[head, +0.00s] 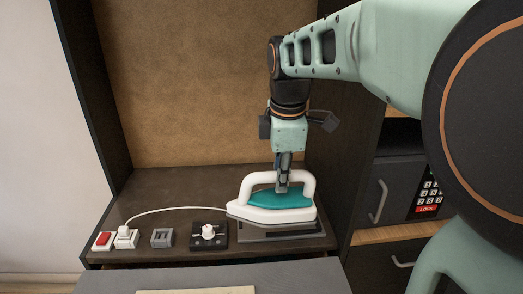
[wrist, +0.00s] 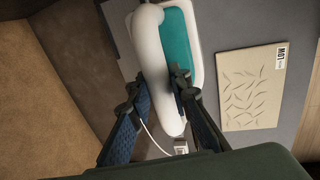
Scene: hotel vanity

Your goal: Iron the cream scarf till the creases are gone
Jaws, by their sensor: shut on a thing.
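The iron (head: 272,212), white with a teal top, is at the right of the dark counter. My gripper (head: 282,190) points down and is shut on the iron's white handle, which also shows between the fingers in the wrist view (wrist: 149,50). The iron is at a dark grey rest plate (head: 285,234); I cannot tell whether it touches it. The cream scarf (wrist: 253,90) lies flat on a grey pad (wrist: 222,150) in the wrist view, with many dark crease marks and a white lettered tag. Only its far edge (head: 195,291) shows in the head view.
Left of the iron stand a dark dial block (head: 208,236), a grey frame-like block (head: 162,238), a plugged socket (head: 126,238) and a red switch (head: 103,240). A white cord (head: 170,209) runs from socket to iron. A safe (head: 400,188) stands right, behind a dark side panel.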

